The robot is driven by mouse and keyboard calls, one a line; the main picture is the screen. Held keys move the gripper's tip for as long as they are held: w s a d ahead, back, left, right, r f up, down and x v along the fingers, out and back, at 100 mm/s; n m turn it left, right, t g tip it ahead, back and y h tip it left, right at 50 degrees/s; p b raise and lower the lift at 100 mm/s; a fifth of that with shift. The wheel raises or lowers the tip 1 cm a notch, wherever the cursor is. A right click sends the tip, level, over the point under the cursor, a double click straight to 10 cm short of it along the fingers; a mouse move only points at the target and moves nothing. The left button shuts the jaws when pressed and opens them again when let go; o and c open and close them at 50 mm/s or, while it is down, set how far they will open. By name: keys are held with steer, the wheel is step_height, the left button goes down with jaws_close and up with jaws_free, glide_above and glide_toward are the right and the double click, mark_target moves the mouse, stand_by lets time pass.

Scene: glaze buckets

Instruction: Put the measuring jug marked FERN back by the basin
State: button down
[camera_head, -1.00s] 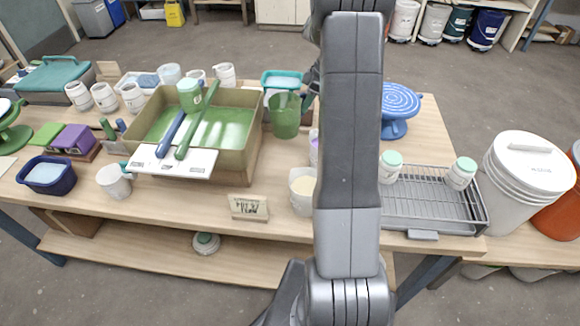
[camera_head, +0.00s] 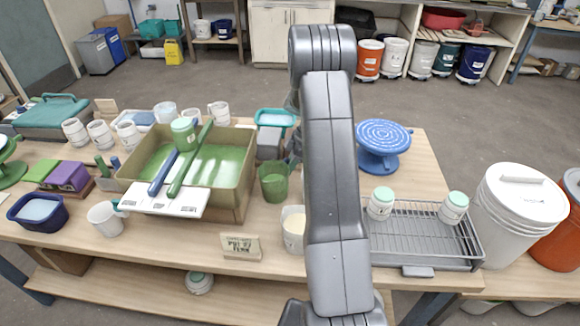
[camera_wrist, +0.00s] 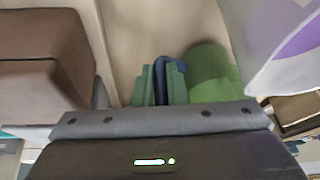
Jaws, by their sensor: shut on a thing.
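The green measuring jug (camera_head: 274,185) is just right of the basin, close to its right wall. No marking on the jug is legible. My gripper (camera_head: 292,160), partly hidden by my arm, is at the jug's right side, shut on it. In the wrist view, the two finger ends (camera_wrist: 161,80) are close together with a dark blue piece between them, beside the green jug body (camera_wrist: 208,75). Whether the jug touches the table I cannot tell. The basin (camera_head: 230,200) is tan and rectangular with green glaze inside. A small card (camera_head: 240,246) in front seems to include "FERN".
A white jug (camera_head: 293,232) stands in front of the green jug. A grey drying rack (camera_head: 425,232) with two lidded jars and a blue turntable (camera_head: 383,140) are on the right. A white board (camera_head: 150,199) with two long tools lies across the basin's front left.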

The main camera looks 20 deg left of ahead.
steer(key=shift+f, duration=0.3)
steer(key=shift+f, duration=0.2)
steer(key=c, duration=1.5)
jaws_free()
steer(key=shift+r, duration=0.1)
steer(key=shift+o, duration=0.2)
steer(key=shift+r, duration=0.2)
steer(key=b+v, duration=0.2)
steer(key=v, duration=0.9)
steer(key=shift+d+r, duration=0.15)
steer(key=shift+r, duration=0.2)
steer(key=shift+w, duration=0.15)
